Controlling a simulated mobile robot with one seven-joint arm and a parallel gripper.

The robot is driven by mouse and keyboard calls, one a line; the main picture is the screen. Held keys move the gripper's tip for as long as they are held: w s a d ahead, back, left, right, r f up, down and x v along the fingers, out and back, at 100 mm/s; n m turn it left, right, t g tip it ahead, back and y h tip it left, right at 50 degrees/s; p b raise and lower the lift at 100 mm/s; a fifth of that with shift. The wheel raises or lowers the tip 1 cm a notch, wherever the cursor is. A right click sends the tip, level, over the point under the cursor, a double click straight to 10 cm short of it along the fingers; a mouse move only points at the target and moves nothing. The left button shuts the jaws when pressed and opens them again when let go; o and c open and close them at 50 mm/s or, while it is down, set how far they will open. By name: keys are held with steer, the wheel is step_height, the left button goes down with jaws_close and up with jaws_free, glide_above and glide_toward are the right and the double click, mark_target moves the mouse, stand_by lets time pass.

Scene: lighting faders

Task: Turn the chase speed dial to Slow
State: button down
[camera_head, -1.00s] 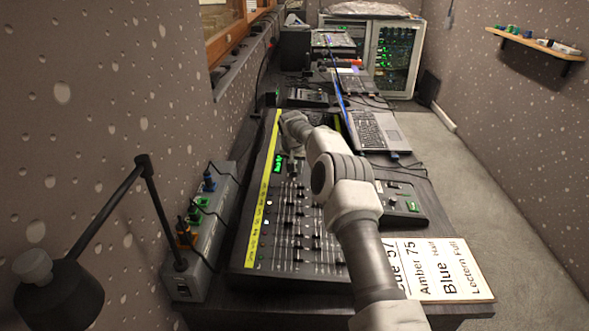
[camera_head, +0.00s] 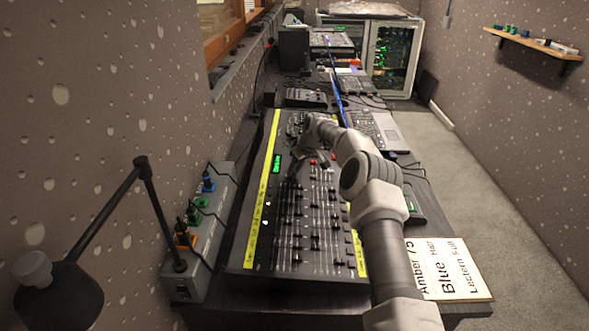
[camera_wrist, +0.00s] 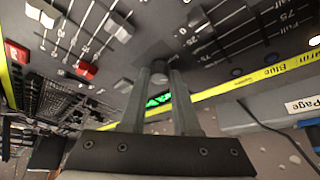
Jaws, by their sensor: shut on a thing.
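The lighting console (camera_head: 306,266) lies along the bench, with rows of sliders and a yellow label strip down its left side. My gripper (camera_head: 292,168) points down at its upper part, beside the small green display (camera_head: 277,164). In the wrist view my gripper (camera_wrist: 159,72) has its two fingers around a small grey round knob (camera_wrist: 158,78), which looks like the chase speed dial; it is shut on it. The fingers hide most of the knob, and I cannot read its markings or setting. The green display (camera_wrist: 158,100) glows behind the fingers.
Slider caps stand close by, including a red one (camera_wrist: 87,70) and a grey one (camera_wrist: 119,26). A power strip (camera_head: 208,232) and a black desk lamp (camera_head: 59,290) are at the left. A cue sheet (camera_head: 450,270) and a laptop (camera_head: 378,128) are at the right.

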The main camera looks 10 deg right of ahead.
steer(key=shift+n+y, duration=0.3)
steer(key=shift+n, duration=0.8)
steer(key=c, duration=0.7)
jaws_free()
steer(key=shift+o, duration=0.2)
steer(key=p+v, duration=0.1)
steer(key=v, duration=1.6)
steer(key=shift+w+d+r, duration=0.2)
steer(key=shift+d+r, duration=0.05)
steer(key=shift+d, duration=0.05)
steer(key=shift+a+g, duration=0.1)
steer(key=shift+g, duration=0.2)
